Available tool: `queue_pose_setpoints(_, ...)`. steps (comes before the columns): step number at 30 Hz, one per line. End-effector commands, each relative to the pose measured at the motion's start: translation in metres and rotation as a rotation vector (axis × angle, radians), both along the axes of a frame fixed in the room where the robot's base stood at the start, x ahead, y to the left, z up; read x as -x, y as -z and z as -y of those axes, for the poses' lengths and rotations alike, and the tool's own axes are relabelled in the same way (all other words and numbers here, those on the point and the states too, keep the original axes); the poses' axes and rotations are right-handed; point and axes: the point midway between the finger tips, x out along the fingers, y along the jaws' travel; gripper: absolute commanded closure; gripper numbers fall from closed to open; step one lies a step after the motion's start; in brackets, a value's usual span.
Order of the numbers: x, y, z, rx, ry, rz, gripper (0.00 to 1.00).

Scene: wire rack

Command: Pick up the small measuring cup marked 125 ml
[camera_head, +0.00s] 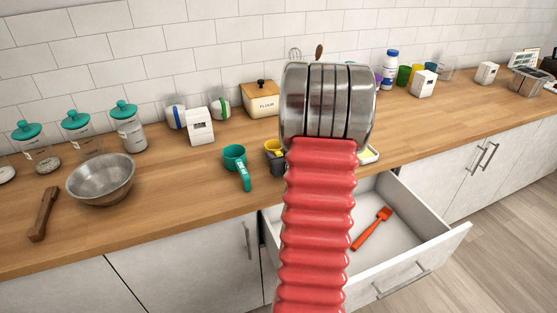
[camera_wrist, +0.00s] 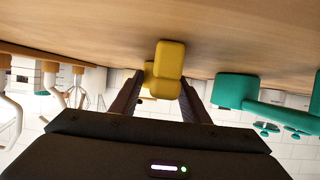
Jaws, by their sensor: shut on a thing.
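A small yellow measuring cup (camera_wrist: 169,60) is between the two dark fingers of my gripper (camera_wrist: 162,77) in the wrist view, which sees the scene upside down. My gripper is shut on this cup. The yellow cup (camera_head: 273,146) also shows in the head view, partly hidden by my red arm. I cannot read a marking on it, nor tell whether it touches the counter. A larger teal measuring cup (camera_head: 235,157) stands to its left in the head view, with its handle toward the front edge. It also shows in the wrist view (camera_wrist: 237,90), apart from my gripper.
An open drawer (camera_head: 400,238) with a red-orange brush or spatula (camera_head: 372,228) juts out below the counter (camera_head: 190,202). A metal bowl (camera_head: 101,180), teal-lidded jars, a white timer-like box (camera_head: 199,127) and a flour box (camera_head: 261,100) stand left and behind.

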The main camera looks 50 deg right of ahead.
Motion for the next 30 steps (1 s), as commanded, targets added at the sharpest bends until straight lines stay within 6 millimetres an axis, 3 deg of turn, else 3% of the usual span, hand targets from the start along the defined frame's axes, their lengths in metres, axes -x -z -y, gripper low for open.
queue_pose_setpoints(6, 0.0, 0.0, 0.0, 0.0, 0.0, 0.0, 0.81)
queue_pose_setpoints(17, 0.0, -0.006, 0.0, 0.001, 0.0, 0.0, 0.81)
queue_pose_setpoints(23, 0.0, -0.027, 0.0, 0.004, 0.0, 0.001, 0.81)
queue_pose_setpoints(30, -0.001, -0.066, 0.0, 0.004, -0.001, 0.001, 0.81)
